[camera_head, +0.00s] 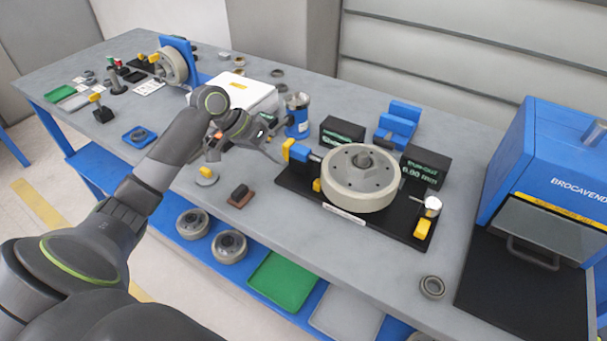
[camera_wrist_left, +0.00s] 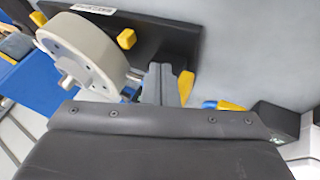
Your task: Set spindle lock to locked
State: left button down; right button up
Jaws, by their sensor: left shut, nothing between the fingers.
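A pale grey wheel-like disc (camera_head: 360,178) with a ring of holes sits on a black base plate (camera_head: 400,232). A blue block with a yellow end (camera_head: 288,149) stands at the plate's left end, and a small yellow piece (camera_head: 317,185) is below it. Another yellow piece (camera_head: 422,229) is at the right end. I cannot tell which is the spindle lock or its setting. My left gripper (camera_head: 280,160) is shut and empty, just left of the blue block. In the left wrist view the grey fingers (camera_wrist_left: 160,72) are beside a yellow piece (camera_wrist_left: 186,86); contact is unclear. My right gripper is not visible.
Black displays (camera_head: 425,167) stand behind the disc. A blue-banded canister (camera_head: 297,116) and a white box (camera_head: 247,93) are behind my left gripper. A blue machine (camera_head: 550,170) is at the right. The bench front right of the base is mostly clear, with a loose ring (camera_head: 432,287).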

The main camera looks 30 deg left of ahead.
pick_arm(q)
jog(key=x, duration=0.6)
jog(key=shift+d+f+p, duration=0.15)
jog(key=shift+p, duration=0.2)
jog(key=shift+d+p, duration=0.55)
jog(key=shift+d, duration=0.65)
jog(key=shift+s+d, duration=0.15)
jog(key=shift+d, duration=0.55)
jog(key=shift+d+p, duration=0.4)
jog(key=shift+p, duration=0.55)
